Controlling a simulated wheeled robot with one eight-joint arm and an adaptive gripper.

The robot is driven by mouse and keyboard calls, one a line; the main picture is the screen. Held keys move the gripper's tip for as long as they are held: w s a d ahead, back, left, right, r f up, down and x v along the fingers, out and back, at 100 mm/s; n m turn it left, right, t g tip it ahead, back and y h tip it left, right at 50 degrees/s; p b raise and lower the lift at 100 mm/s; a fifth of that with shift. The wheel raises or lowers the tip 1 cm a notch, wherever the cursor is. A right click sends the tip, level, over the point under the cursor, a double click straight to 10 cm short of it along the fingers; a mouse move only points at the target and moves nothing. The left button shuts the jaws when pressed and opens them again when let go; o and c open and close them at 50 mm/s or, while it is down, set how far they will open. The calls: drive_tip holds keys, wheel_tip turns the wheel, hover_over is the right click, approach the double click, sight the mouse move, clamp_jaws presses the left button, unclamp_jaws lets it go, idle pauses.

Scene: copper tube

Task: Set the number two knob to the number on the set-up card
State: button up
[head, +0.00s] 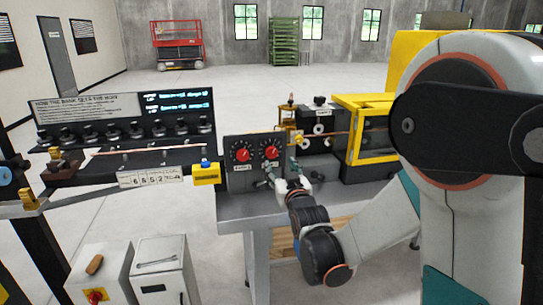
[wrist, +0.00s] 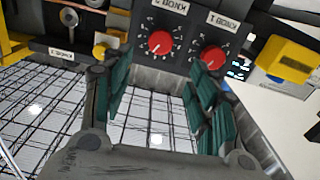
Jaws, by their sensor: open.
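The grey control box (head: 238,180) on the bench carries two red knobs on dark dials. The right knob (head: 271,152) looks like number two, and the left knob (head: 243,154) looks like number one. In the wrist view, labels appear upside down, with number two (wrist: 160,42) left of number one (wrist: 214,58). My gripper (head: 280,175) is just in front of and below the right knob. In the wrist view, its green fingers (wrist: 160,80) are apart and empty, short of the knobs. A strip of white cards (head: 152,177) shows several figures, too small to read surely; I cannot tell which is the set-up card.
A yellow box (head: 206,174) with a blue button is left of the control box. A yellow-framed machine (head: 362,140) stands to the right. A black panel (head: 125,122) with several dark knobs and a lit display is at left. White cabinets (head: 160,275) stand below.

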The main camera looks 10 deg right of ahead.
sight(272, 153)
drive_tip(key=w+b, duration=0.2)
drive_tip(key=w, duration=0.9)
drive_tip(key=shift+w, duration=0.15)
drive_tip(key=c, duration=1.1)
